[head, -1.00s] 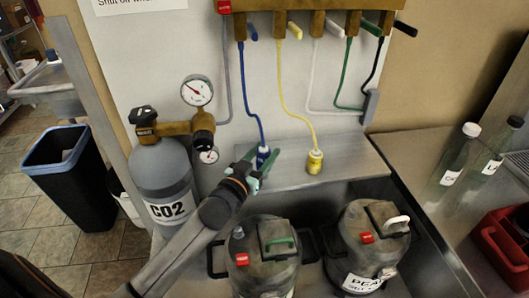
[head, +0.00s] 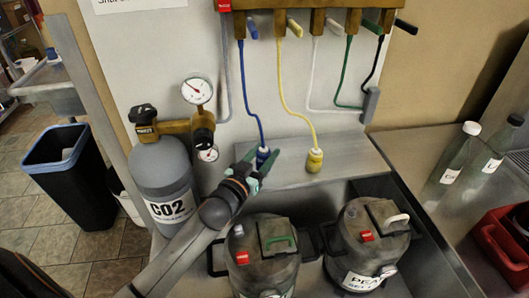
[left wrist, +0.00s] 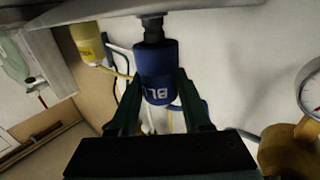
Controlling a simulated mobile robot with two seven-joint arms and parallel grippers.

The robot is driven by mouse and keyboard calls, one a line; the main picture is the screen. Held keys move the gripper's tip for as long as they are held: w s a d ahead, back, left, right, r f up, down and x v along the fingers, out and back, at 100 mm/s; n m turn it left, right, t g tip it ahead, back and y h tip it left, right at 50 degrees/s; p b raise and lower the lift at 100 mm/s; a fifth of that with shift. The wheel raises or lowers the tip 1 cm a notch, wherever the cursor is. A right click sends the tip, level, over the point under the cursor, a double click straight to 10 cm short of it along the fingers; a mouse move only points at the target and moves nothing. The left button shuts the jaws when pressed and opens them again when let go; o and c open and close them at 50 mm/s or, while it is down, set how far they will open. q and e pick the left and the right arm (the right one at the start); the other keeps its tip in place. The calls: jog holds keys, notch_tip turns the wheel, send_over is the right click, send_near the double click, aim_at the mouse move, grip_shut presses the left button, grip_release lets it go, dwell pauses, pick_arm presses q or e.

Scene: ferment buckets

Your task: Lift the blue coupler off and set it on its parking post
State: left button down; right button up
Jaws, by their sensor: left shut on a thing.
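The blue coupler (head: 263,156) hangs at the end of a blue hose at the ledge behind the buckets. My left gripper (head: 257,168) is shut on it. In the left wrist view the blue coupler (left wrist: 157,75), with white letters partly visible, sits between my two green fingers (left wrist: 158,95). Its dark narrow end meets a dark fitting at the grey metal ledge (left wrist: 100,12). I cannot tell whether it is seated there or just touching. A yellow coupler (head: 315,160) stands to its right on the ledge (head: 345,158). My right gripper is not in view.
Two lidded metal buckets (head: 262,262) (head: 360,250) stand in the sink below the ledge. A grey CO2 cylinder (head: 164,178) with gauges stands to the left, close to my left arm. Bottles (head: 458,155) and a red crate (head: 500,240) are at the right.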

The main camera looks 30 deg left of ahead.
pick_arm(q)
jog(key=shift+f+b, duration=0.4)
jog(key=shift+f, duration=0.55)
dwell(1.0)
jog(key=shift+f, duration=0.2)
dwell(0.7)
grip_release()
dwell(0.6)
notch_tip(320, 180, up, 5)
jog(key=p, duration=0.5)
jog(key=shift+r+p, duration=0.2)
jog(key=shift+p, duration=0.1)
jog(key=shift+r+p, duration=0.7)
jog(key=shift+r, duration=0.4)
